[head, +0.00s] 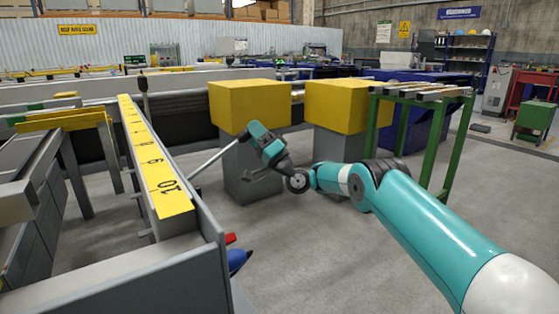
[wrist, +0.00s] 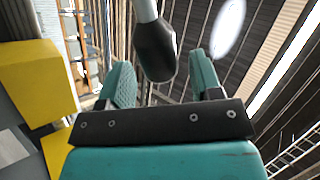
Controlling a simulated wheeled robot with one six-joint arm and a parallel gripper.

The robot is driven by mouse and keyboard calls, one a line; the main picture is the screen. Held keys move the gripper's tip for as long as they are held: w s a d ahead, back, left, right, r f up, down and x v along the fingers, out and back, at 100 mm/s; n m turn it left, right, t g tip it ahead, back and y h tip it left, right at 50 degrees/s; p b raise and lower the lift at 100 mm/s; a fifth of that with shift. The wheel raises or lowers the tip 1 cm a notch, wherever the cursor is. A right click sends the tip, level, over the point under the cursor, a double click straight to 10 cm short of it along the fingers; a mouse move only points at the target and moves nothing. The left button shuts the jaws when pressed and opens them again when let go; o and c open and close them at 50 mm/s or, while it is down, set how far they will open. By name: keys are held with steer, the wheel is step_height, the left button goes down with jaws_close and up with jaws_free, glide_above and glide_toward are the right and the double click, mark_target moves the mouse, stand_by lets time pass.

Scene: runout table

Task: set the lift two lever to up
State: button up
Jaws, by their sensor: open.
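A lever (head: 208,159) with a pale rod leans out to the right from the side of the runout table, its end at my gripper. In the wrist view its black knob (wrist: 155,48) sits at the mouth between my two teal fingers, with a gap on each side. My gripper (head: 252,131) is open around or just short of the knob; the head view hides the knob there. A second lever with a black knob (head: 142,84) stands upright farther along the table. I see no readable label telling which one is lift two.
The runout table carries a yellow numbered scale (head: 150,160). Two yellow-topped grey blocks (head: 250,100) (head: 345,107) stand behind my gripper. A green stand (head: 445,150) is at right. Red (head: 231,238) and blue (head: 238,260) parts project from the table's near end. Floor between is clear.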

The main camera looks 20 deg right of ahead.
steer(key=b+v, duration=1.4)
steer(key=b, duration=1.4)
steer(key=shift+s+f, duration=0.15)
steer(key=shift+f, duration=0.1)
steer(key=shift+d, duration=0.1)
